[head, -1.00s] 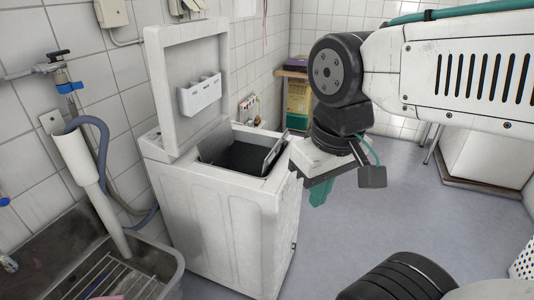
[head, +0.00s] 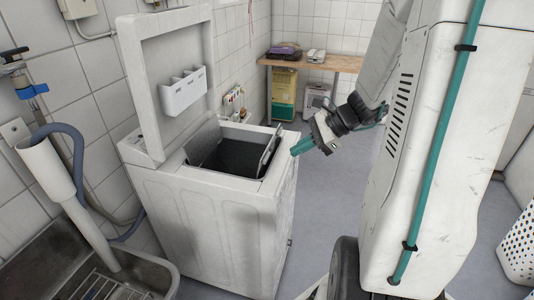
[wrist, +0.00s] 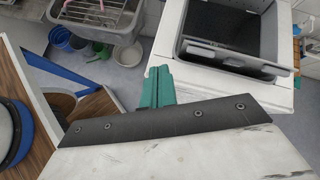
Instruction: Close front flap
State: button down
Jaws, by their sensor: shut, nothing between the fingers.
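The white top-loading washer (head: 215,225) stands beside the tiled wall with its outer lid (head: 170,80) raised. Its dark top opening (head: 232,158) is uncovered. The front flap (head: 269,150), a grey panel, stands tilted up along the right side of the opening. In the wrist view the flap (wrist: 228,56) shows as a grey panel with a slot, at the upper right. My gripper (head: 301,147) has teal fingers, shut and empty, pointing left just right of the washer's top edge. In the wrist view the fingers (wrist: 157,86) are left of the flap and apart from it.
A metal sink (head: 140,275) with a grey hose stands at the lower left. A wooden bench (head: 320,63) with items is at the back. A white perforated basket (head: 519,250) is at the right. Open floor lies right of the washer.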

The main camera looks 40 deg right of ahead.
aim_at(270, 153)
jog(key=d+f+m+t, duration=0.3)
jog(key=d+f+m, duration=0.15)
jog(key=d, duration=0.25)
jog(key=shift+m+h, duration=0.45)
jog(key=shift+h, duration=0.05)
jog(key=x, duration=0.4)
jog(key=r+x, duration=0.1)
jog(key=x, duration=0.3)
jog(key=w+x, duration=0.1)
jog(key=x, duration=0.2)
jog(key=shift+w+a, duration=0.3)
jog(key=shift+a, duration=0.1)
jog(key=shift+w+a+r, duration=0.15)
jog(key=shift+w+a, duration=0.1)
jog(key=shift+w, duration=0.15)
